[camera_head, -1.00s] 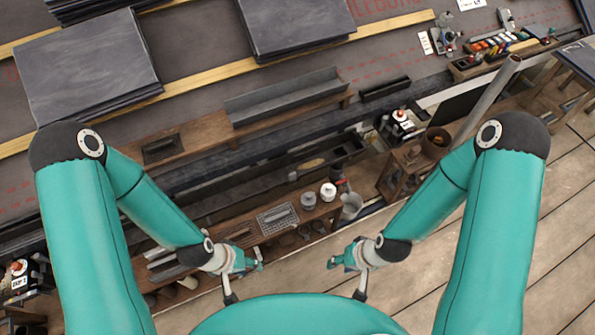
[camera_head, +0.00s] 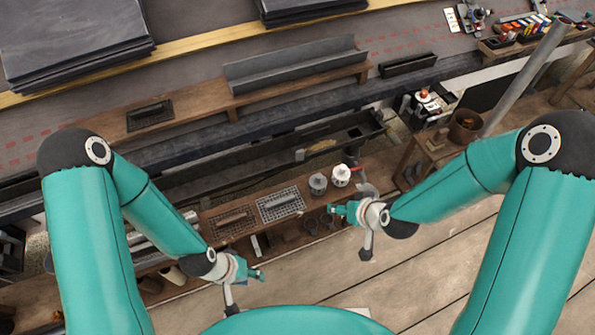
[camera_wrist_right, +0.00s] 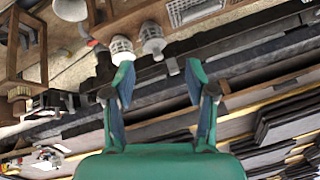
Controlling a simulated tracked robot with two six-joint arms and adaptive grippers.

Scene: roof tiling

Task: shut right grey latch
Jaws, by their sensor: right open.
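My right gripper (camera_head: 335,210) is at the front of the wooden shelf, right of the middle. In the right wrist view it (camera_wrist_right: 158,75) is open, with nothing between its fingers. A small grey block (camera_head: 299,155) on the near wall of the dark trough may be a latch. A second small grey piece (camera_head: 355,132) lies farther right in the trough. A small grey tab (camera_wrist_right: 172,67) shows between the fingertips in the wrist view, beyond them. I cannot tell whether either latch is shut. My left gripper (camera_head: 256,276) hangs below the shelf, apart from the trough.
Two caged pale jars (camera_head: 318,184) (camera_head: 341,175) stand on the wooden shelf (camera_head: 290,217), between my right gripper and the trough (camera_head: 260,165). A grey gutter piece (camera_head: 295,70) lies on a plank behind. Slate stacks (camera_head: 75,45) are at the back.

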